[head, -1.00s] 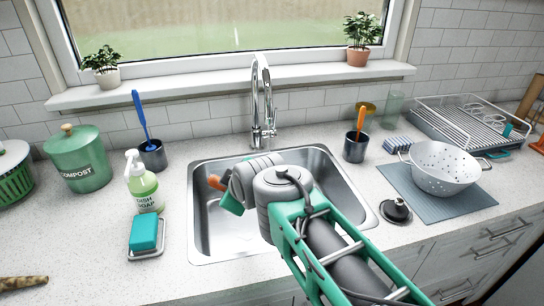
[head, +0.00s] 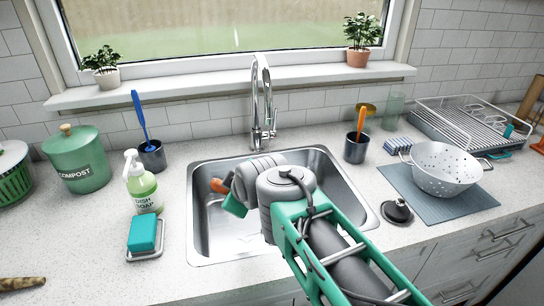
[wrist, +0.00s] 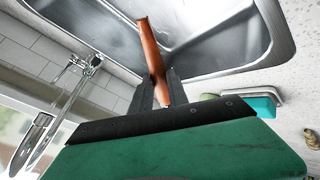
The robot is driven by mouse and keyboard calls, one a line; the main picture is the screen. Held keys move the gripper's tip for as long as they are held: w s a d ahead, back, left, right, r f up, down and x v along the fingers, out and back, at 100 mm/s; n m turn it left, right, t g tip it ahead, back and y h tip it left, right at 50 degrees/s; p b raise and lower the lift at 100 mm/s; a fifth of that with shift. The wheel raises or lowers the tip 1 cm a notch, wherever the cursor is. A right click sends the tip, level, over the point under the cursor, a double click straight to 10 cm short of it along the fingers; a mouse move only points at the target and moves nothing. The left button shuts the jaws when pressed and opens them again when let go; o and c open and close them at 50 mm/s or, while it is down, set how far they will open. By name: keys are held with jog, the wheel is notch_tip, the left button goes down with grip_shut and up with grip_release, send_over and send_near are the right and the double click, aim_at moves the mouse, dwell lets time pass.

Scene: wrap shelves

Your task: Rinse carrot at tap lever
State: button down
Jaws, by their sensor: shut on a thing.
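My gripper (wrist: 158,90) is shut on an orange-brown carrot (wrist: 152,50), whose end sticks out past the fingers in the wrist view. In the head view only the orange end of the carrot (head: 217,185) shows, left of my wrist; my arm hides the fingers. The carrot is over the left part of the steel sink (head: 200,225). The chrome tap (head: 261,95) stands behind the sink, with its lever (head: 270,132) low on its right side. The tap also shows at the left in the wrist view (wrist: 85,65). I cannot make out any running water.
Dish soap (head: 143,185) and a teal sponge (head: 143,233) stand left of the sink. A stopper (head: 397,211), a dark cup (head: 356,148) and a white colander (head: 445,172) are to its right. The window sill (head: 200,88) runs behind the tap.

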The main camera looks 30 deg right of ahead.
jog(key=shift+w+a+r, duration=0.25)
jog(key=shift+a+r, duration=0.25)
jog(key=shift+r, duration=0.05)
jog(key=shift+f, duration=0.1)
jog(key=shift+s+d+b, duration=0.3)
jog(key=shift+d+b, duration=0.2)
jog(key=shift+d, duration=0.1)
jog(key=shift+a, duration=0.1)
jog(key=shift+w+a, duration=0.3)
jog(key=shift+a, duration=0.25)
jog(key=shift+b, duration=0.3)
